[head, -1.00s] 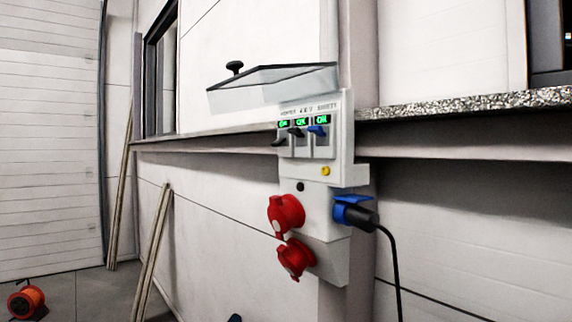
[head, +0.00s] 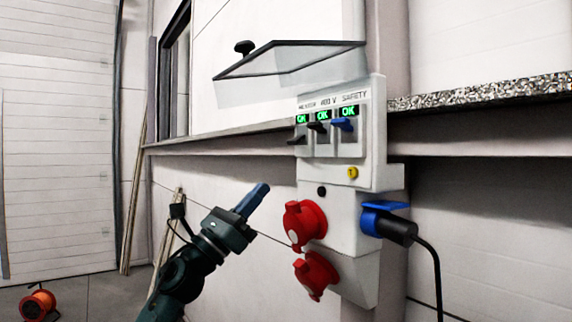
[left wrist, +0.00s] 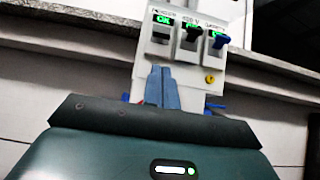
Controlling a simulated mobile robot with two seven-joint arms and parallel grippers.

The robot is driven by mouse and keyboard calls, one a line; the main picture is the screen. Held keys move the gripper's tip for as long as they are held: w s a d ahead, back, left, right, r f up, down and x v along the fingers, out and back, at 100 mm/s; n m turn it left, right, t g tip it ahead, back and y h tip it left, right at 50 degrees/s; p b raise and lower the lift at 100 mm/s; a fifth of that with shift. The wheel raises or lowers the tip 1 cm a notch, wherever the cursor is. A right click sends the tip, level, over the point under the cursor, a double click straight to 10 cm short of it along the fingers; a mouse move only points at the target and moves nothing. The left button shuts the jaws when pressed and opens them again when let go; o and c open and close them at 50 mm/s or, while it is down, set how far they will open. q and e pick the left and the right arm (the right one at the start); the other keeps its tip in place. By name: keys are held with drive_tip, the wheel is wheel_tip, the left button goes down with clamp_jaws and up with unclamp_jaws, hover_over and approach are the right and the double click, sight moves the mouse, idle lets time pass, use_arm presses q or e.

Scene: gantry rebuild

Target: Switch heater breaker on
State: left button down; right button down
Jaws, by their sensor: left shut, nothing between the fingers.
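The white breaker box (head: 380,130) hangs on the wall post with its clear lid (head: 300,58) raised. Three breakers sit side by side under the labels heater, 400 V and safety. The heater breaker's dark lever (head: 297,140) is leftmost, then the dark 400 V lever (head: 317,127) and the blue safety lever (head: 342,125).
Two red sockets (head: 304,223) (head: 315,274) and a blue socket with a black plug (head: 396,230) sit below the breakers. A cable hangs from the plug. A ledge (head: 225,142) runs behind the box. An orange cable reel (head: 37,303) stands on the floor at left.

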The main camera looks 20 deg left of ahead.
sight(297, 139)
use_arm(q)
drive_tip(key=p+x, duration=0.3)
drive_tip(key=x, duration=0.6)
drive_tip(key=shift+w+d+r+p, duration=0.25)
drive_tip(key=shift+w+r+p, duration=0.05)
use_arm(e)
drive_tip(key=shift+s+d+r+g+h, duration=0.2)
drive_tip(key=shift+d+g+h, duration=0.1)
drive_tip(key=shift+d+h, duration=0.3)
drive_tip(key=shift+w+d, duration=0.1)
